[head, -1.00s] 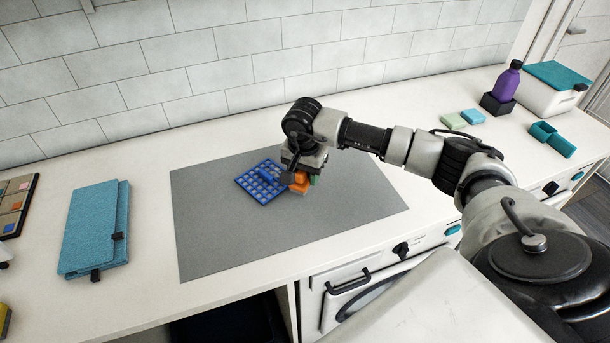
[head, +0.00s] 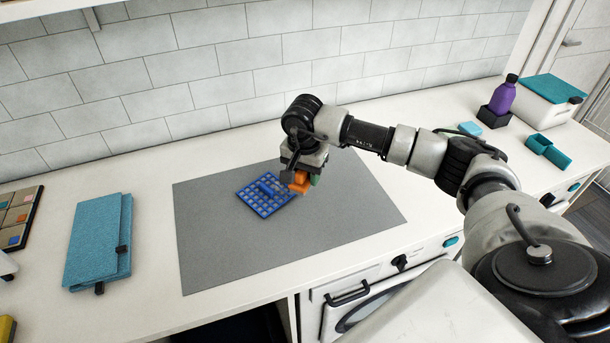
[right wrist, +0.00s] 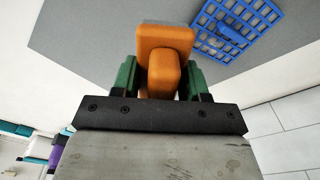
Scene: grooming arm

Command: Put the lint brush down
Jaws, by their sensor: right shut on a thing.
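The lint brush, an orange blocky piece (head: 299,185), is held in my right gripper (head: 305,178) over the grey mat (head: 230,245). In the right wrist view the orange lint brush (right wrist: 165,50) sits between the two green fingers of my right gripper (right wrist: 163,80), which are shut on it. The brush is just right of a blue grid (head: 250,205) on the mat. The grid also shows at the upper right of the wrist view (right wrist: 208,45). I cannot tell whether the brush touches the mat. My left gripper is not in view.
A teal folded case (head: 97,240) lies left of the mat. A purple bottle (head: 502,97) in a black holder, a white box with a teal lid (head: 548,88) and teal pieces (head: 550,148) stand at the right. The mat's front and right are bare. A tiled wall (head: 200,80) bounds the back.

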